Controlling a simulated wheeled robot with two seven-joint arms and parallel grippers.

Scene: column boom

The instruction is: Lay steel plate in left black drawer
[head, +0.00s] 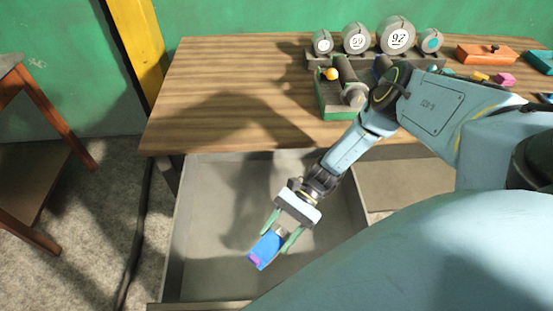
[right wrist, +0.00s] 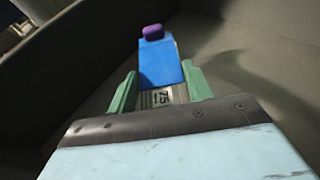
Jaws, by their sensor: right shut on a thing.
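My right gripper (head: 280,232) is shut on a blue piece (head: 264,249) with a purple end. In the right wrist view, the blue piece (right wrist: 160,62) has a purple knob (right wrist: 153,32) at its far end, and a grey metal part (right wrist: 163,96) with a dark number label sits between the green fingers. I cannot tell if this grey part is the steel plate; no other plate is clear. The open left drawer (head: 200,225) looks grey, with an empty-looking floor. My gripper is over its interior; the height above the floor is unclear. My left gripper is out of view.
A wooden table (head: 220,85) stands above the drawer. It holds several round dials (head: 397,37), a green tray (head: 334,105) with an orange ball, an orange box (head: 486,54) and small coloured blocks. A wooden stool (head: 40,150) stands at the left. My arm crosses the right side.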

